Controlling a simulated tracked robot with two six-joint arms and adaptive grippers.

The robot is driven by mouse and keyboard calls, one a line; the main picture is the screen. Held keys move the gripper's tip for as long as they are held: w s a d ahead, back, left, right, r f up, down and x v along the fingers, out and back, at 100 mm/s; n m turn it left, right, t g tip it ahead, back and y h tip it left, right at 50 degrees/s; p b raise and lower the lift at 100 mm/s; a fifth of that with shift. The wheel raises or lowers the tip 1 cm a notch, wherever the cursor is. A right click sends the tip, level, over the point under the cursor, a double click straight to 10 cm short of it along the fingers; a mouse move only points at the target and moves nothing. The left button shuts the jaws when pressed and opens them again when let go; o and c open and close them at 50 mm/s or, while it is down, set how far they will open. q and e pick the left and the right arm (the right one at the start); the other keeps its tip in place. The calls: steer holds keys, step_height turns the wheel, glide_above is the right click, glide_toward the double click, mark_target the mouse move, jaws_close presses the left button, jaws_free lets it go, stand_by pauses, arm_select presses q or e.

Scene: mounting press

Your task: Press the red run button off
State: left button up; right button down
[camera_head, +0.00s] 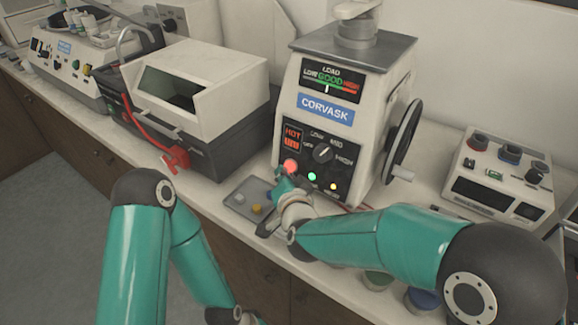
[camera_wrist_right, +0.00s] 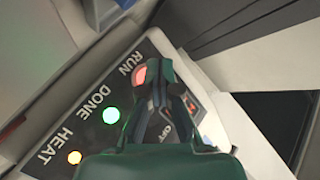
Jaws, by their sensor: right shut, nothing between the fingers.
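The red run button (camera_head: 290,167) glows at the lower left of the mounting press's (camera_head: 345,110) dark front panel. In the right wrist view the button (camera_wrist_right: 140,76) sits under the RUN label, partly covered by my fingers. My right gripper (camera_head: 281,183) is shut and empty, with its tips right at the button; I cannot tell whether they touch it. The closed fingertips also show in the right wrist view (camera_wrist_right: 158,73), just right of the button. My left arm is bent at the lower left of the head view, and its gripper is not visible.
A green light (camera_head: 312,177) and a yellow light (camera_head: 333,186) sit right of the button, with a dial (camera_head: 323,153) above. A grey tray (camera_head: 240,200) with small pieces lies left of my gripper. The handwheel (camera_head: 404,140) juts out at the right.

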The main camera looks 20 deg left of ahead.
steer(key=shift+w+d, duration=0.1)
steer(key=shift+w, duration=0.1)
stand_by(0.4)
steer(key=shift+w+d+b, duration=0.1)
steer(key=shift+w+b, duration=0.1)
steer(key=shift+b, duration=0.15)
steer(key=shift+s+r, duration=0.15)
steer(key=shift+s, duration=0.25)
steer(key=shift+a, duration=0.2)
steer(key=shift+s+a+r, duration=0.15)
steer(key=shift+s+a, duration=0.15)
steer(key=shift+s, duration=0.5)
steer(key=shift+s+a+r, duration=0.15)
steer(key=shift+s+a, duration=0.1)
steer(key=shift+s, duration=0.6)
steer(key=shift+s+a+r, duration=0.15)
steer(key=shift+s+a, duration=0.15)
steer(key=shift+s, duration=0.5)
steer(key=shift+s+a, duration=0.1)
steer(key=shift+s, duration=0.25)
